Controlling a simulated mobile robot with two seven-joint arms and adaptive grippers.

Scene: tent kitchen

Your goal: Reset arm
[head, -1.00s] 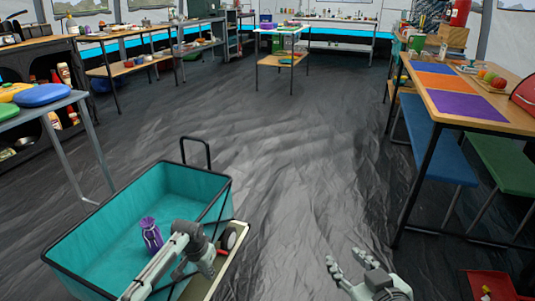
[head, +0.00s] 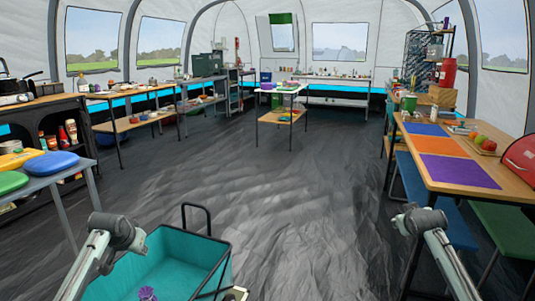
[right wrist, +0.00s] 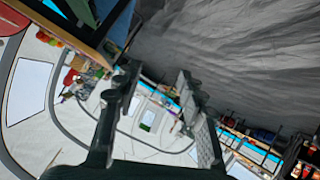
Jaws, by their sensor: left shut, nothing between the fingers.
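My left arm rises from the lower left of the head view. Its gripper (head: 136,240) is small there, above the rim of the teal cart, shut and empty. My right arm rises at the lower right, with its gripper (head: 404,219) raised left of the dining table. In the right wrist view the two dark fingers of my right gripper (right wrist: 158,82) stand apart with nothing between them. The teal cart (head: 196,254) is at the bottom of the head view. A purple item (head: 147,293) in it is mostly cut off by the lower edge.
A wooden table (head: 464,148) with blue, orange and purple mats stands at the right, with a blue bench (head: 447,222) beside it. A grey side table (head: 68,172) with coloured lids is at the left. The dark floor (head: 270,185) ahead is open up to a small table (head: 283,117).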

